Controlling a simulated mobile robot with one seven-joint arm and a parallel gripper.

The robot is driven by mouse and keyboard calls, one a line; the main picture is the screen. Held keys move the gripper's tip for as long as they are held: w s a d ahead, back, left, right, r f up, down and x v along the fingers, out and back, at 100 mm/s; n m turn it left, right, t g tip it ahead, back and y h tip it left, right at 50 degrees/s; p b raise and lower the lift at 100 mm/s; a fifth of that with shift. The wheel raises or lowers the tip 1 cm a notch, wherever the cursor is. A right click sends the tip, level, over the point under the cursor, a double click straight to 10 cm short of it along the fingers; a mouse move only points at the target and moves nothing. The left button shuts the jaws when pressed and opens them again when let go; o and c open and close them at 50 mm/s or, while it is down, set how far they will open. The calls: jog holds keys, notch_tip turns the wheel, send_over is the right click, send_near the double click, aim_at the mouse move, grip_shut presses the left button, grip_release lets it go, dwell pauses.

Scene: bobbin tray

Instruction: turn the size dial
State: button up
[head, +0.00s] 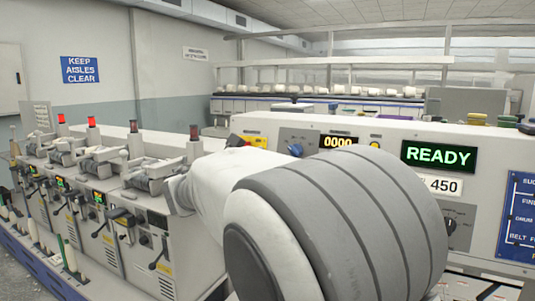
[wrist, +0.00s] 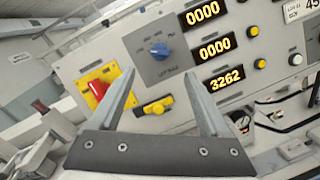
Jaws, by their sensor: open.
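The machine panel (wrist: 185,70) fills the wrist view and carries several controls. A blue knob (wrist: 160,50) on a grey plate shows just above and between my fingertips; it also shows in the head view (head: 295,150). The labels are too small to tell which is the size dial. My gripper (wrist: 158,76) is open and empty, fingers pointing at the panel, apparently short of it. My arm hides the gripper in the head view.
Lit number displays (wrist: 213,48) and buttons are to the right. A green READY display (head: 438,156) is on the panel. A row of winding units (head: 110,180) stands left.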

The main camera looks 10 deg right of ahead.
aim_at(292, 151)
jog(key=x, duration=1)
jog(key=shift+w+d, duration=0.2)
jog(key=shift+w, duration=0.15)
grip_shut()
